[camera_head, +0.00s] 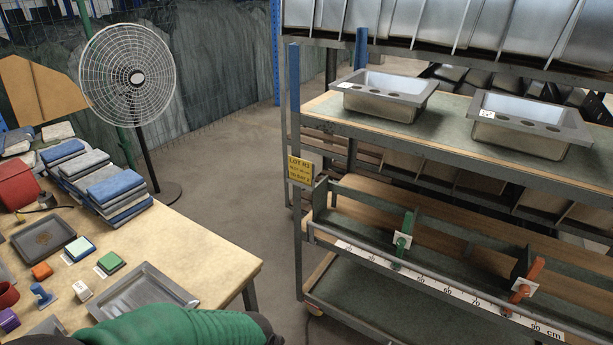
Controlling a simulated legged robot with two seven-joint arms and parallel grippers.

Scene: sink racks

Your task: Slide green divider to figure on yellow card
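The green divider (404,235) stands upright on the lower shelf of the rack, at the front rail. A white plate sits by its handle. A ruler strip (440,285) marked in cm runs along the rail below it. The yellow card (300,170) hangs on the rack's left front post. It reads "LOT" on top, with smaller lines below that I cannot read surely. Neither of my grippers is in view.
An orange divider (525,275) stands farther right on the same rail. Two metal sinks (385,95) (530,122) sit on the shelf above. A wooden table (215,258) with trays, cloths and stamps is at left. A fan (128,75) stands behind it. Floor between table and rack is clear.

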